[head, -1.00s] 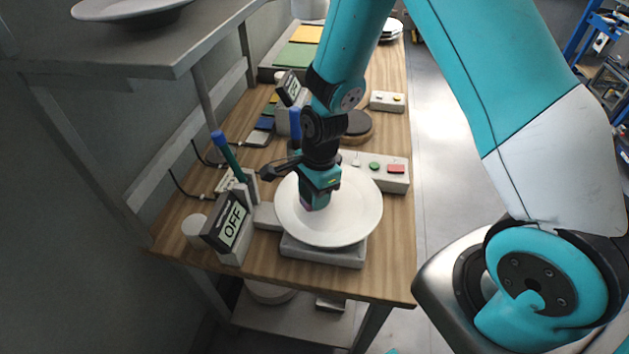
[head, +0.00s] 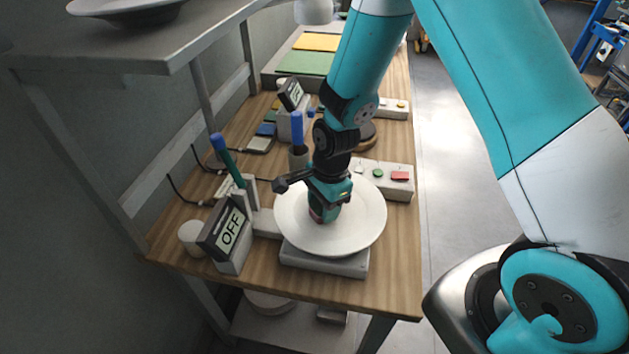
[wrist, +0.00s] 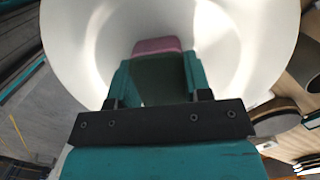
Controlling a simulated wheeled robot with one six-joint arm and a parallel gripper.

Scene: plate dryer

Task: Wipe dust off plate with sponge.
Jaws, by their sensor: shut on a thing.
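The white plate (head: 362,222) lies on a grey square stand (head: 325,261) near the front of the wooden table. My gripper (head: 322,212) is over the plate's middle, pointing down. In the wrist view my gripper (wrist: 160,72) is shut on a pink sponge (wrist: 157,46), whose edge shows between the teal fingers. The plate (wrist: 215,45) fills most of that view behind it. The sponge is at or very near the plate's surface; I cannot tell whether it touches. Most of the sponge is hidden by the fingers, and no dust is clear to see.
A display reading OFF (head: 229,232) stands left of the plate, with a blue-handled brush (head: 227,160) behind it. A button box (head: 388,178) is at the plate's back right. A second display (head: 291,95) and coloured boards (head: 306,62) are farther back. A shelf overhangs at upper left.

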